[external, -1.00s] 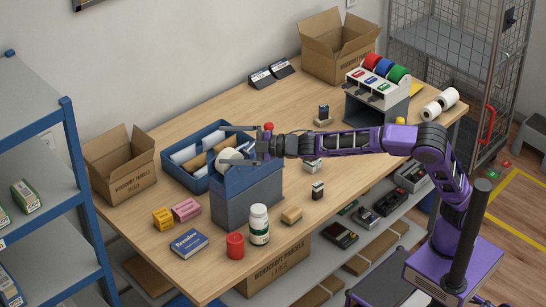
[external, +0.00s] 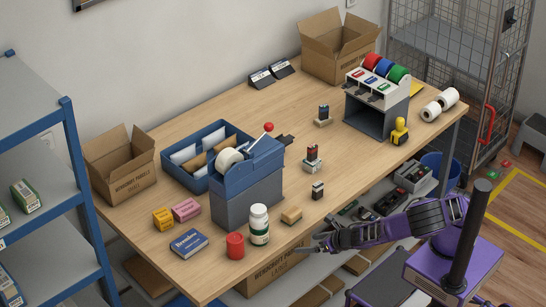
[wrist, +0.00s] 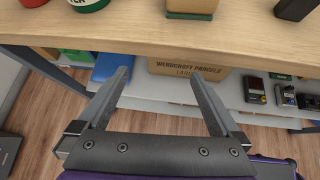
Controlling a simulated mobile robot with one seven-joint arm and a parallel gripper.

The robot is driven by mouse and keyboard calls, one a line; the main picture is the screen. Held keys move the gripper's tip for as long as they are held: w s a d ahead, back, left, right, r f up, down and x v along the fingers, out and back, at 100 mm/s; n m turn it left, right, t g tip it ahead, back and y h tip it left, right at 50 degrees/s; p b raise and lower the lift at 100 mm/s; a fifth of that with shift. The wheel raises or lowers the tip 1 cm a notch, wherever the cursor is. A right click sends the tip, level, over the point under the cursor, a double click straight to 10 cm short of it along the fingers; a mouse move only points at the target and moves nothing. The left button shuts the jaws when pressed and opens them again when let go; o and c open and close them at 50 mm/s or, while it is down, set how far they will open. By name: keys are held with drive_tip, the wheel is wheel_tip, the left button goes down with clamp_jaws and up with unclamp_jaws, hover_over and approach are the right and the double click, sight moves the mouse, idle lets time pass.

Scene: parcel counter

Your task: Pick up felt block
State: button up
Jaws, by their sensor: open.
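The felt block, a small tan block (external: 291,215) with a green layer along its bottom, lies on the counter near its front edge, right of the white pill bottle (external: 259,225). In the wrist view the block (wrist: 191,9) is cut off by the top of the picture. My gripper (external: 310,248) is in front of the counter's front edge, apart from the block. In the wrist view my gripper (wrist: 160,77) is open and empty, with floor and the lower shelf showing between its fingers.
The counter edge (wrist: 150,50) crosses the wrist view between my fingers and the block. A red cap or jar (external: 235,246) stands left of the bottle, and a small dark stamp (external: 318,190) stands behind right. A large blue-grey dispenser (external: 248,195) is behind. A carton (external: 270,276) sits below.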

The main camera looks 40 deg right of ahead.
sight(297, 215)
drive_tip(key=w+d+r+t, duration=0.1)
drive_tip(key=r, duration=0.1)
drive_tip(key=w+d+r+t, duration=0.1)
drive_tip(key=w+r, duration=0.1)
drive_tip(key=w+d+r+t, duration=0.1)
drive_tip(key=r, duration=0.1)
drive_tip(key=shift+w+r+b, duration=0.15)
drive_tip(key=shift+r+b, duration=0.1)
drive_tip(key=shift+b, duration=0.1)
drive_tip(key=b+x, duration=0.1)
drive_tip(key=x, duration=0.6)
drive_tip(key=shift+w, duration=0.15)
drive_tip(key=c, duration=1.3)
